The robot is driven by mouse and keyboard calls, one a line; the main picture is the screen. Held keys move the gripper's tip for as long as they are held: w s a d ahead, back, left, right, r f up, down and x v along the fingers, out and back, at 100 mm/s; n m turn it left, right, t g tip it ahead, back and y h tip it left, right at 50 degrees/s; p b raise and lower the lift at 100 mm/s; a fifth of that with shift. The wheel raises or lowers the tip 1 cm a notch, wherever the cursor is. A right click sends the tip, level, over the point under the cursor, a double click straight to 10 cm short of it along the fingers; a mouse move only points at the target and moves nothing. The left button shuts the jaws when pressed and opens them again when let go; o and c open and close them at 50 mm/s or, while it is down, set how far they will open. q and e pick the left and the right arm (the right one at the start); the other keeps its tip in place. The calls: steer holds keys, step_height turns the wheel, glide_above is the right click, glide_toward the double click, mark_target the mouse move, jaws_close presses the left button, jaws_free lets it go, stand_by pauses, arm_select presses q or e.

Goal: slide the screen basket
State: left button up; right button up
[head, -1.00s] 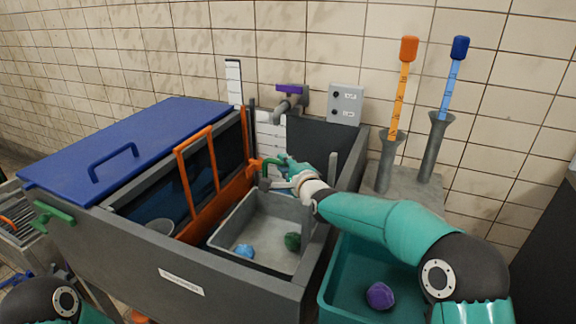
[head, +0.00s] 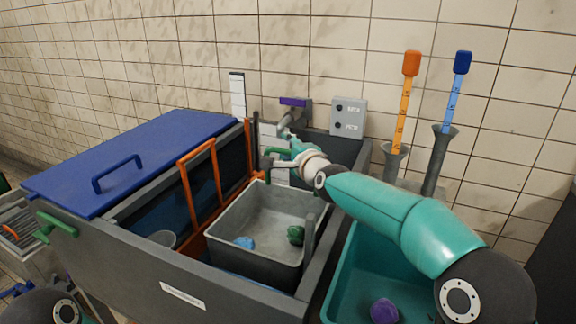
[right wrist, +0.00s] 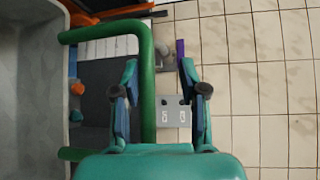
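The grey screen basket (head: 262,250) sits inside the dark tank (head: 150,262), with a blue lump (head: 244,242) and a green lump (head: 296,235) in it. Its dark outer front wall shows above the tank's edge. A green handle (head: 268,164) rises at its back; it shows large in the right wrist view (right wrist: 147,85). My right gripper (head: 290,143) is at this handle. In the right wrist view its fingers (right wrist: 165,95) are apart, with the handle bar between them, near the left finger; contact cannot be told. My left gripper is out of view.
An orange frame (head: 200,180) stands left of the basket. A blue lid (head: 135,150) covers the tank's left part. A teal bin (head: 350,275) with a purple lump (head: 384,311) is at right. A grey switch box (head: 348,116) and purple-handled tap (head: 293,101) are behind.

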steer(key=shift+r, duration=0.75)
steer(key=shift+s+d, duration=0.1)
steer(key=b+v, duration=0.4)
steer(key=v, duration=1.5)
stand_by(0.8)
steer(key=shift+s+d+f, duration=0.1)
stand_by(0.4)
